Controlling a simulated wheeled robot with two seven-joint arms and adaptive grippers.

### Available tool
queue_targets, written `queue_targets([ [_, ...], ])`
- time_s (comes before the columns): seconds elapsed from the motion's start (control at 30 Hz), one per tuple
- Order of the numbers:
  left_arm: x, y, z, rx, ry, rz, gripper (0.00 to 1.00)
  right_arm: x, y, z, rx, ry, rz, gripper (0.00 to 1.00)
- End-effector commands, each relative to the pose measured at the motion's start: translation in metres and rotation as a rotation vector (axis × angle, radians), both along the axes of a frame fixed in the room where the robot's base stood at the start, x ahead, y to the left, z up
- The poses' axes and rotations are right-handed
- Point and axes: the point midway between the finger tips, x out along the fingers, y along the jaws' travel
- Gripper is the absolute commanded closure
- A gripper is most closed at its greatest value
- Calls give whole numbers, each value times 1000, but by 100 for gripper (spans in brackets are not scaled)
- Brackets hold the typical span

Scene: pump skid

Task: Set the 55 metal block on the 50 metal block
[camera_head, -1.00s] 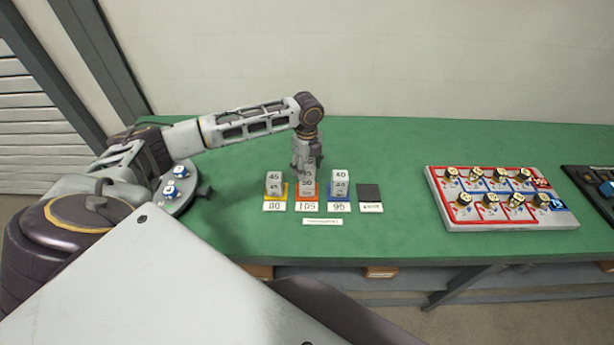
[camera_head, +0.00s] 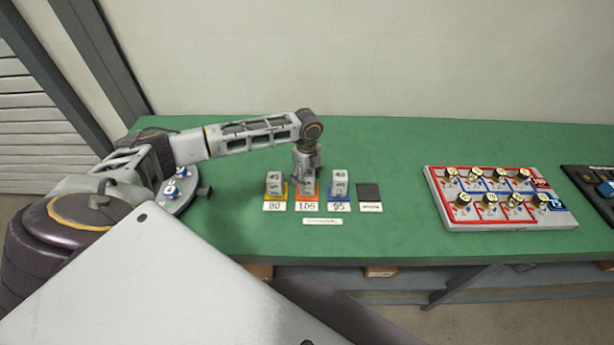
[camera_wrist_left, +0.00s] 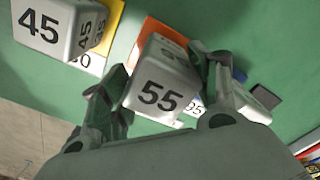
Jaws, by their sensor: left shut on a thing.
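My left gripper (camera_head: 307,166) points down over the orange pad (camera_head: 307,198), the middle one of three coloured pads. It is shut on the 55 metal block (camera_wrist_left: 158,90), which sits between its fingers in the left wrist view with its number facing the camera. In the head view, a grey block (camera_head: 308,185) shows on the orange pad just below the fingers; its number is too blurred to read. The 50 metal block cannot be made out separately, and contact between the two blocks cannot be told. My right gripper is not in view.
The 45 block (camera_head: 274,182) stands on the yellow pad at left, close beside the gripper. The 40 block (camera_head: 340,183) stands on the blue pad at right. A dark square (camera_head: 369,192) lies farther right. A knob board (camera_head: 497,199) is well clear on the green table.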

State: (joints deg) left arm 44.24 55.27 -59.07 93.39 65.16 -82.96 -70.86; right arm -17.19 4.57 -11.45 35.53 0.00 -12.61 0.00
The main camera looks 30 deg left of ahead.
Motion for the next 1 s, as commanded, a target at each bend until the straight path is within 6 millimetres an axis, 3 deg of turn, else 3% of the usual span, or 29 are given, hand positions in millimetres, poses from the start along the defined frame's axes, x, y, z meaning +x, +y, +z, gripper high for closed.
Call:
queue_targets([
  [0.27, 1, 0, -1, 0, -1, 0, 78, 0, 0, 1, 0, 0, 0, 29],
  [0.3, 0, 0, -2, 0, 0, 0, 35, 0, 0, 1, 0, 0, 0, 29],
  [0.43, 0, 0, -2, 0, 0, 0, 19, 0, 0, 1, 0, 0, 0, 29],
  [1.0, 0, 0, 6, 0, -1, 1, 17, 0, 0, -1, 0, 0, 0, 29],
])
